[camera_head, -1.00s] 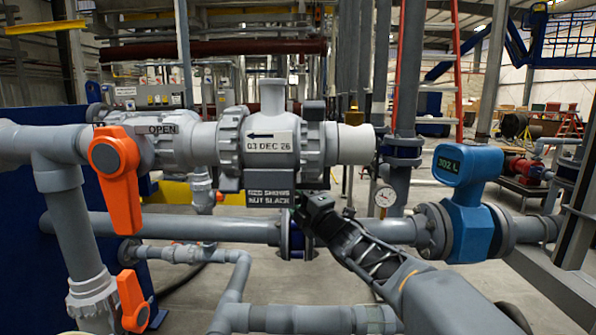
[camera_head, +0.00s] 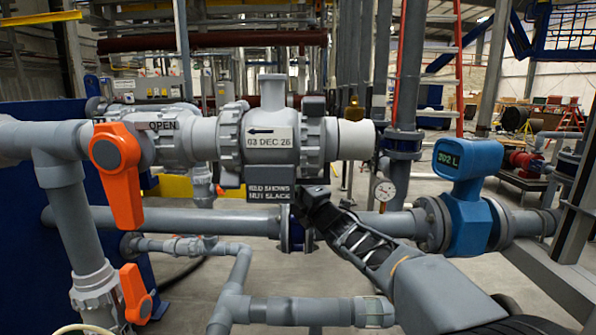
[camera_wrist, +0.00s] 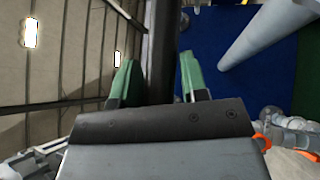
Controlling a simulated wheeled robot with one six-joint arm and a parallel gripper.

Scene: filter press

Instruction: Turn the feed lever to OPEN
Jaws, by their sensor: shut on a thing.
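The large orange lever (camera_head: 125,190) hangs down from its hub on the grey pipe at the left. An OPEN label (camera_head: 163,127) is right of the hub, so the lever does not point at it. My gripper (camera_head: 303,203) is far to the right of this lever, just below the grey valve body (camera_head: 258,172). In the wrist view, the green fingers of my gripper (camera_wrist: 158,85) stand on both sides of a dark bar (camera_wrist: 161,45) and are shut on it. What the bar's far end joins is out of that view.
A smaller orange lever (camera_head: 135,293) is lower left. A black sign (camera_head: 270,193) about nut slack hangs under the valve body. Grey pipes (camera_head: 190,222) run below.

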